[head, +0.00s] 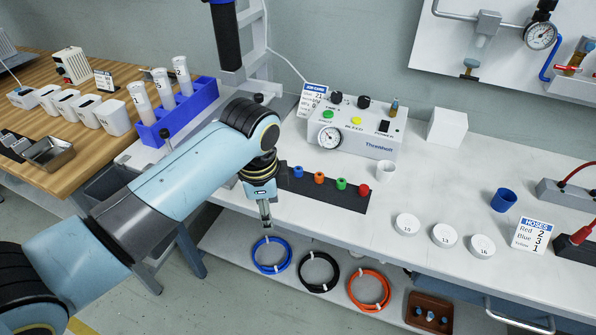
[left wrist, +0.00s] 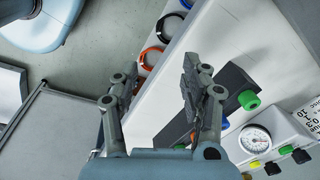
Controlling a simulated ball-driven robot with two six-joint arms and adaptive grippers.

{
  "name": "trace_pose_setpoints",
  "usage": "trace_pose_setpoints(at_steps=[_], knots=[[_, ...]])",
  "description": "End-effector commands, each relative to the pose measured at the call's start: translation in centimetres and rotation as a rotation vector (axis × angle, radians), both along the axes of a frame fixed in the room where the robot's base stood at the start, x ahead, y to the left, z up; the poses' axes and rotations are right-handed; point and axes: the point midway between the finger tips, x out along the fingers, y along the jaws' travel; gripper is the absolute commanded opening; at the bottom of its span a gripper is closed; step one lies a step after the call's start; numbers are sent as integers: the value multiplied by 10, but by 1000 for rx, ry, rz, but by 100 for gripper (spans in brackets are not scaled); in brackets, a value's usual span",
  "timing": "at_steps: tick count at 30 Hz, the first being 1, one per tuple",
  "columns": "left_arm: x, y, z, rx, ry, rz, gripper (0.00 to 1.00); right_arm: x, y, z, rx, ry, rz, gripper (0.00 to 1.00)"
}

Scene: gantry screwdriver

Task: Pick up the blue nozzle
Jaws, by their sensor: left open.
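The blue nozzle (head: 298,171) is at the left end of a dark rack (head: 326,190) on the white bench, beside orange, green and red ones. My left gripper (head: 266,223) points down in front of the rack's left end, by the bench's front edge, apart from the blue nozzle. In the left wrist view its two fingers (left wrist: 157,85) are spread, with nothing between them. A small blue piece (left wrist: 225,123) shows beside one finger there; I cannot tell whether it is the nozzle. My right gripper is not in view.
A control box (head: 357,130) with a gauge stands behind the rack, and a white cup (head: 386,171) stands to its right. A dark tool (head: 226,35) hangs above. Coiled hoses (head: 271,255) lie below the bench edge. The bench before the white discs is clear.

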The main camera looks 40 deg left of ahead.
Motion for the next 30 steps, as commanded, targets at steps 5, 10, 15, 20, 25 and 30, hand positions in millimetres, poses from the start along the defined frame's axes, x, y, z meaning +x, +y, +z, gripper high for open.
trace_pose_setpoints(at_steps=[5,10,15,20,25,30], knots=[[42,3,35,10,38,-221,46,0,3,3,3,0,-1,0],[80,5,78,11,82,-477,46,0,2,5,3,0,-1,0],[110,7,123,1,119,-725,46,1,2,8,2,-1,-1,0],[115,7,123,-8,137,-801,46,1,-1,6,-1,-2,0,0],[115,7,93,-8,135,-801,46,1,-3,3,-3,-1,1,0],[115,7,77,-6,133,-800,46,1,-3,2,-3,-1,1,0]])
